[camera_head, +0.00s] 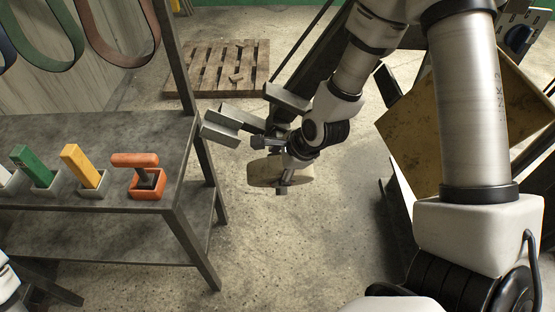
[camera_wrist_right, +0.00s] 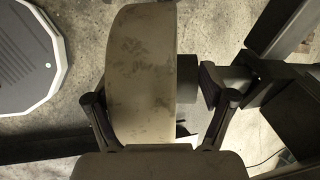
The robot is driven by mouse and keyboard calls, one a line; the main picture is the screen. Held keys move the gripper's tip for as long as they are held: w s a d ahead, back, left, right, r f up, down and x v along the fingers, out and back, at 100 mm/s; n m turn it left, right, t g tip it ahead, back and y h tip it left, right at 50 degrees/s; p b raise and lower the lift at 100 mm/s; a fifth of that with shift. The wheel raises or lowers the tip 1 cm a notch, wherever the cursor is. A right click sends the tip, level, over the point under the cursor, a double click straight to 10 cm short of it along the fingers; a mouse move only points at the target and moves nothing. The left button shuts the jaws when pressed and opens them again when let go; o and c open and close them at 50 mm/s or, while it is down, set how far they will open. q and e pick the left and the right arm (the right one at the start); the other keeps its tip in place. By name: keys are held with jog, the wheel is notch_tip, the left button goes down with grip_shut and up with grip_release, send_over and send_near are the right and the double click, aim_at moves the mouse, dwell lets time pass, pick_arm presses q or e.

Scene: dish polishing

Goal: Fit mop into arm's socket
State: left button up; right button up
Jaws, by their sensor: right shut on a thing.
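The mop is a thick beige polishing wheel (camera_head: 264,171) with a dark grey hub (camera_wrist_right: 187,78). My right gripper (camera_head: 287,168) is shut on it, holding it in the air. In the right wrist view the wheel (camera_wrist_right: 143,60) stands on edge between the two fingers of the gripper (camera_wrist_right: 154,90). A metal shaft and dark block (camera_wrist_right: 282,95) lie to the right of the hub, beyond the right finger. In the head view, metal brackets (camera_head: 222,126) are just left of my wrist. I cannot tell which part is the socket, or whether the hub touches it.
A grey metal bench (camera_head: 120,130) at left carries green (camera_head: 34,164), yellow (camera_head: 82,163) and orange (camera_head: 136,161) items in holders. Belts (camera_head: 125,45) hang above it. A wooden pallet (camera_head: 226,68) lies behind. A worn yellow panel (camera_head: 420,135) is at right. The middle floor is clear.

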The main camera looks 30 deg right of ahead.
aim_at(280, 192)
jog(key=shift+s+a+f+b, duration=0.25)
jog(key=shift+s+a, duration=0.1)
jog(key=shift+s, duration=0.25)
jog(key=shift+s+a+f+b, duration=0.2)
jog(key=shift+s+a, duration=0.1)
jog(key=shift+s, duration=0.25)
jog(key=shift+s+a+f+b, duration=0.1)
jog(key=shift+s+f+b, duration=0.1)
jog(key=shift+s+b, duration=0.15)
jog(key=shift+s+a+r+p, duration=0.1)
jog(key=shift+s+r+p, duration=0.15)
jog(key=shift+p, duration=0.25)
jog(key=shift+s+a+f+p, duration=0.2)
jog(key=shift+s+a+p, duration=0.05)
jog(key=shift+s+p, duration=0.25)
jog(key=shift+s+a+f+p, duration=0.15)
jog(key=shift+s+a+p, duration=0.1)
jog(key=shift+s+p, duration=0.25)
jog(key=shift+s+a+f+p, duration=0.1)
jog(key=shift+f+p, duration=0.1)
jog(key=shift+p, duration=1)
jog(key=shift+c, duration=0.2)
jog(key=p, duration=0.1)
jog(key=s+p, duration=0.1)
jog(key=p, duration=0.1)
jog(key=shift+s+a+f, duration=0.25)
jog(key=shift+a+f, duration=0.15)
